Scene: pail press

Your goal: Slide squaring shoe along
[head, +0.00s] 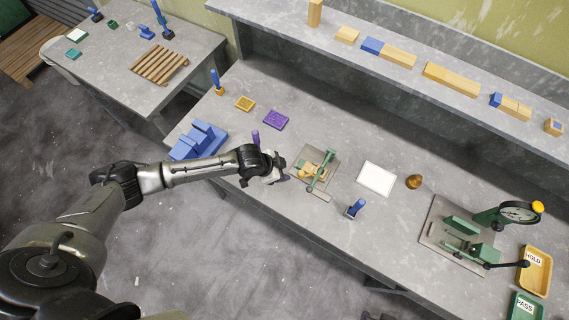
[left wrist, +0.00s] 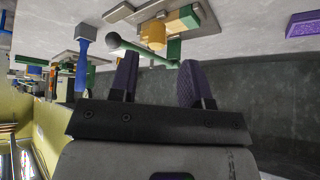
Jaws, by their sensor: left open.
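A small fixture with a grey-beige base plate (head: 301,161) stands on the bench in the head view. It carries a green bar (head: 322,171) and tan-orange blocks (head: 309,175). I cannot tell for sure which part is the squaring shoe. My left gripper (head: 275,170) is just left of the fixture, apart from it. In the left wrist view its two purple-padded fingers (left wrist: 157,72) are spread with nothing between them. Beyond them show an orange cylinder (left wrist: 152,35), a green bar (left wrist: 176,52) and a dark ball knob (left wrist: 112,38). My right gripper is not in view.
A green press (head: 462,226) stands farther right beside the yellow HOLD tray (head: 535,271). A purple tray (head: 276,120) and blue stand (head: 200,140) are left.

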